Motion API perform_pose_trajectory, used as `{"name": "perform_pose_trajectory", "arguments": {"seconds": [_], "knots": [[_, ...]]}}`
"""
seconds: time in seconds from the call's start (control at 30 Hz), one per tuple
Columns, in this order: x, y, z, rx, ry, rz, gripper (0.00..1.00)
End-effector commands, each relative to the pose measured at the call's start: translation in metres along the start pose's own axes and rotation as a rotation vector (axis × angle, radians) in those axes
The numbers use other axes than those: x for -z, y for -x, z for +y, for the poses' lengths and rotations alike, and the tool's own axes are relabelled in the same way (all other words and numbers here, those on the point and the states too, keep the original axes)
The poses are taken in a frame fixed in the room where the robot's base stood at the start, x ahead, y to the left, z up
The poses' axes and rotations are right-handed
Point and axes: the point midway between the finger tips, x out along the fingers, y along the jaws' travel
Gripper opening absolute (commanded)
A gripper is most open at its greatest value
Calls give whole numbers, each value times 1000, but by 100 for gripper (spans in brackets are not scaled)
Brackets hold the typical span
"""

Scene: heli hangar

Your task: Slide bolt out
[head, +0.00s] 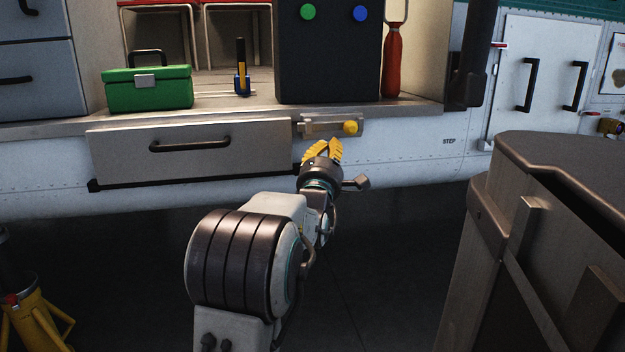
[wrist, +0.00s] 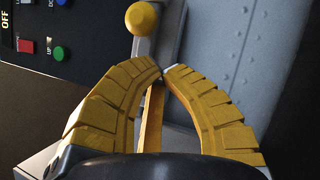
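The bolt (head: 318,127) is a metallic slide bolt on the panel right of the drawer, with a round yellow knob (head: 350,128) at its right end. In the wrist view the knob (wrist: 141,18) shows at the top, beyond and slightly left of my fingertips. My gripper (head: 329,143) is just below the bolt in the head view. In the wrist view its yellow ribbed fingers (wrist: 164,70) come together at the tips, with nothing seen held there. A yellowish strip shows between the fingers; I cannot tell what it belongs to. The knob is apart from the fingers.
The drawer (head: 190,165) with a black handle is closed, left of the bolt. Above stand a green toolbox (head: 148,92), a dark box (head: 328,50) with buttons and a red extinguisher-like bottle (head: 394,62). A large brown container (head: 560,215) stands at right. A yellow stand (head: 38,320) is lower left.

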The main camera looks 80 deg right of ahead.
Motion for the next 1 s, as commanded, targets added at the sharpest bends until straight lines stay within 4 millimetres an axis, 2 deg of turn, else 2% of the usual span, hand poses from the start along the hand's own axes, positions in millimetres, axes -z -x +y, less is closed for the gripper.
{"name": "perform_pose_trajectory", "arguments": {"seconds": [0.07,0.27,0.7,1.0], "knots": [[3,-1,-4,1,-1,3,0],[2,16,-2,0,0,2,0],[2,69,-2,2,0,3,0],[2,93,-2,0,0,2,0]]}}
